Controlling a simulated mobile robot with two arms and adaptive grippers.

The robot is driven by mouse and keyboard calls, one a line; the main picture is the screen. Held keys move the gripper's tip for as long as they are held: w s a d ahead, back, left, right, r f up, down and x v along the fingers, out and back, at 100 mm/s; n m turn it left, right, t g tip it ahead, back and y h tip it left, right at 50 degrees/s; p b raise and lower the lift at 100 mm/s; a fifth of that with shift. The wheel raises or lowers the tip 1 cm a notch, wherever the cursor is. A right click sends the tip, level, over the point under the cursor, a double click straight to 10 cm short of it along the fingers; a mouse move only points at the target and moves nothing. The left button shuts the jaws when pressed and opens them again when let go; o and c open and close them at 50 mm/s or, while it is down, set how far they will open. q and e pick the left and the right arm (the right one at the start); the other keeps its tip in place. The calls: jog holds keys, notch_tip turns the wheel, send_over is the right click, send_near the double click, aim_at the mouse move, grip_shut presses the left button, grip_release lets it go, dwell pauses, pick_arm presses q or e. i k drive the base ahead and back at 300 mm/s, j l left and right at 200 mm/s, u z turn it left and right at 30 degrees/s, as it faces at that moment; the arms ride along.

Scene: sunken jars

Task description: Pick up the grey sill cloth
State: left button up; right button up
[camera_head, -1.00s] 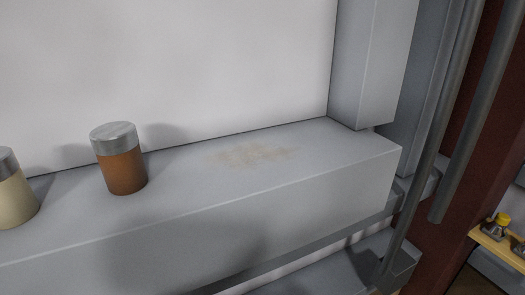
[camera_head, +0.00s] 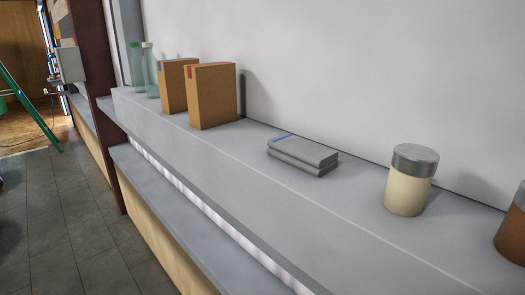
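The grey sill cloth (camera_head: 302,154) lies folded flat on the grey sill (camera_head: 262,184), with a thin blue stripe near its left end. It sits between a brown box on its left and a cream jar on its right, touching neither. Neither of my grippers shows in the head view.
Two brown boxes (camera_head: 212,95) (camera_head: 177,84) and two clear bottles (camera_head: 151,70) (camera_head: 138,64) stand left of the cloth. A cream jar (camera_head: 408,180) and a brown jar (camera_head: 514,232) stand right. A lower ledge (camera_head: 165,209) runs below. The tiled floor (camera_head: 62,222) at left looks clear.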

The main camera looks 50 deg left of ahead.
aim_at(317, 160)
jog(key=u, duration=1.2)
